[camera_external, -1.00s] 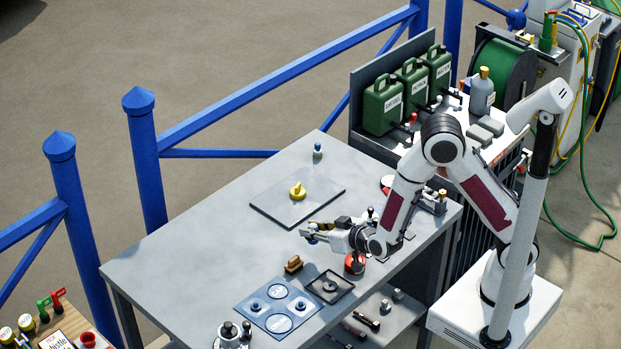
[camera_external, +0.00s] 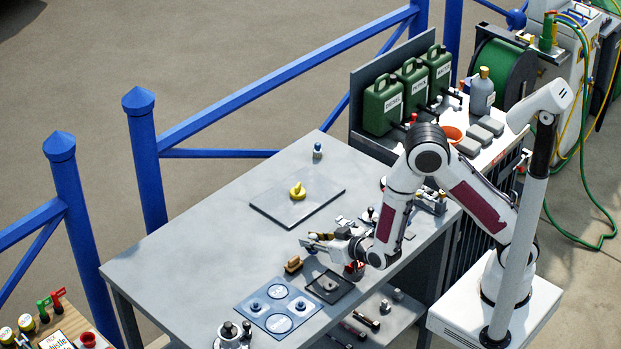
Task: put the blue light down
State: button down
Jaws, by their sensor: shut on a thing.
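My gripper (camera_external: 312,241) reaches left over the front right part of the grey table (camera_external: 190,265), low above the top or close to it. It is shut on a small, partly hidden thing with a bluish tint at the fingertips; I cannot tell for sure that this is the blue light, or whether it touches the table. A blue panel (camera_external: 262,322) with several round places lies left of and nearer than the gripper. Small blue round pieces (camera_external: 254,306) sit on it. A small blue-topped piece (camera_external: 317,150) stands at the table's far corner.
A brown block (camera_external: 293,265) and a dark square tray (camera_external: 344,284) are close to my gripper. A yellow knobbed piece (camera_external: 298,191) stands on a grey plate (camera_external: 272,211) farther back. Green canisters (camera_external: 383,104) stand behind. The table's left part is clear.

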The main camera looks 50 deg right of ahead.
jog(key=shift+f, duration=0.6)
jog(key=shift+f, duration=0.15)
jog(key=c, duration=1.8)
grip_release()
jog(key=shift+c, duration=0.2)
jog(key=shift+r, duration=0.2)
jog(key=shift+v, duration=3.75)
